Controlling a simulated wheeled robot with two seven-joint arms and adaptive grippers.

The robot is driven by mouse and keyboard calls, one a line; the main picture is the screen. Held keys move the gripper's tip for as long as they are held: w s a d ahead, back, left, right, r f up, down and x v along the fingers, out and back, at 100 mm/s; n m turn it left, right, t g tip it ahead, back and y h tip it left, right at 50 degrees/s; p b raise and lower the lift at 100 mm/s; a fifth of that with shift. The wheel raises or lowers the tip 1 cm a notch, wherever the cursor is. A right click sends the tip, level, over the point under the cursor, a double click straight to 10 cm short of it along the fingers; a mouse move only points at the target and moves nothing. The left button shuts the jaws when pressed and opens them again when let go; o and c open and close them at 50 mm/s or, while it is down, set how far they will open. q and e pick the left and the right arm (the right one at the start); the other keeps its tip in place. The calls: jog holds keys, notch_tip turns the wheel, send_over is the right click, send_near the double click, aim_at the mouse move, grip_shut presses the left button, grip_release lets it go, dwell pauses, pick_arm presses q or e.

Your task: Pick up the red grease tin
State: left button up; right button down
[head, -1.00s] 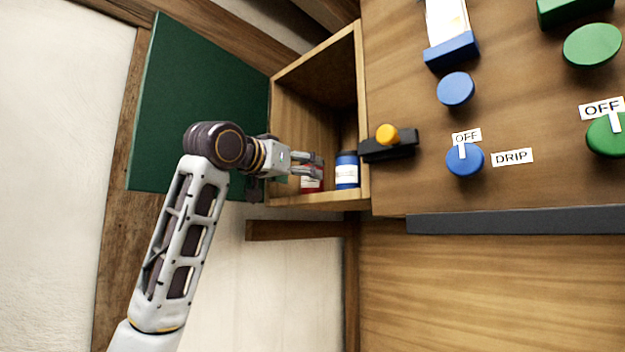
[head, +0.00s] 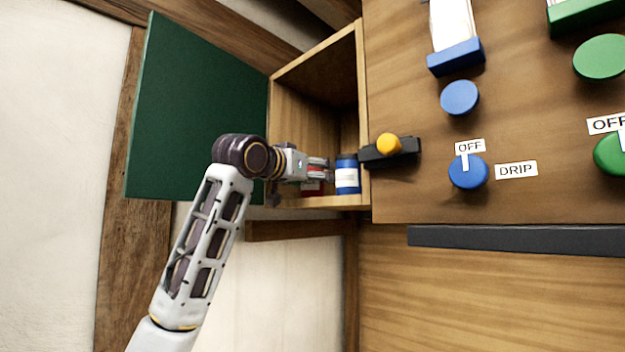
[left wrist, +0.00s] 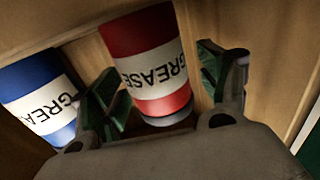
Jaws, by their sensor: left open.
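The red grease tin (left wrist: 150,65) with a white label stands inside the open wooden cabinet. In the head view, only parts of the red tin (head: 312,188) show, as my gripper covers much of it. My left gripper (head: 322,170) reaches into the cabinet. In the left wrist view, the open fingers of my left gripper (left wrist: 160,100) lie on either side of the red tin; I cannot tell whether they touch it. My right gripper is not in view.
A blue grease tin (head: 347,175) stands right beside the red one; it also shows in the left wrist view (left wrist: 38,98), close to one finger. The cabinet's wooden walls (head: 363,110) surround the gripper. A green door (head: 195,100) hangs open at left. A panel with knobs (head: 468,171) is at right.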

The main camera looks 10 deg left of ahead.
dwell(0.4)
pick_arm(q)
jog(key=c, duration=1.3)
